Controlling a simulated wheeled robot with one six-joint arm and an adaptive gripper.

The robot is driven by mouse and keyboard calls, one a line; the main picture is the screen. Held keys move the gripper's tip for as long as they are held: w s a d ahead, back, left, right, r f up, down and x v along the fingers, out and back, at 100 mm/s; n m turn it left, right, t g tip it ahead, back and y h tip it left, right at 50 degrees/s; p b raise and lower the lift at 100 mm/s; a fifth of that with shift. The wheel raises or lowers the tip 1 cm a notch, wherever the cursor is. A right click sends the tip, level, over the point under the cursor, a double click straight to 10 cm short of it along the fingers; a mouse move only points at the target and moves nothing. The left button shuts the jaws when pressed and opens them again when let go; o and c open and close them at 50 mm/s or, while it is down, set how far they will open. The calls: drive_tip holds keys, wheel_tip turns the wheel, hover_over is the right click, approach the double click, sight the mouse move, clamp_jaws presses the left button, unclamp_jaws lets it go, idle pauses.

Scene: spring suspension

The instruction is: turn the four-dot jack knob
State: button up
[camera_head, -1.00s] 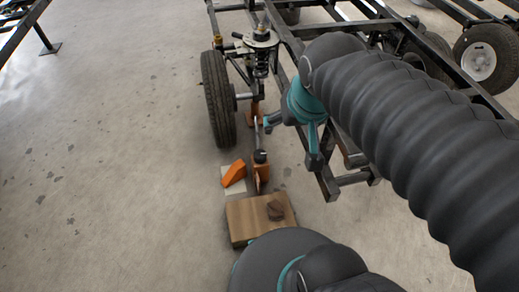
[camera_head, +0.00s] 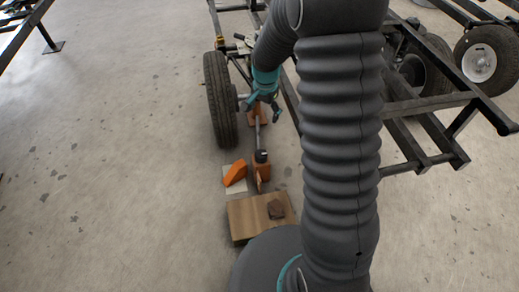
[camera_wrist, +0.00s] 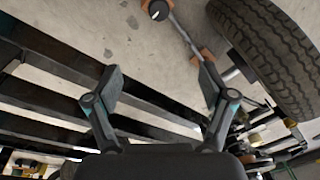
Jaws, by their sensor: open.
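An orange jack (camera_head: 262,172) stands on the floor near the tyre, with a dark round knob (camera_head: 261,155) on top and a metal rod running from it toward the suspension. In the wrist view the knob (camera_wrist: 158,10) is at the top edge, partly cut off, with a small pale mark. I cannot make out four dots. My gripper (camera_head: 263,107) is open and empty, near the suspension and behind the knob in the head view. In the wrist view its two fingers (camera_wrist: 160,82) are spread wide, with the knob beyond the fingertips and apart from them.
A tyre (camera_head: 219,98) stands left of my gripper. Dark frame rails (camera_head: 425,105) lie to the right and cross the wrist view. An orange wedge (camera_head: 236,172) on a pale plate and a wooden board (camera_head: 247,218) with a brown lump lie nearer.

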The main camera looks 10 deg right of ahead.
sight(261, 154)
drive_tip(key=w+f+m, duration=0.1)
drive_tip(key=f, duration=0.9)
drive_tip(key=w+f+m+g, duration=0.1)
drive_tip(key=f, duration=0.8)
drive_tip(key=w+f+m, duration=0.1)
drive_tip(key=f, duration=0.9)
drive_tip(key=shift+w+f+p, duration=0.2)
drive_tip(key=shift+f+p, duration=0.1)
drive_tip(key=shift+f, duration=0.05)
drive_tip(key=c, duration=1.2)
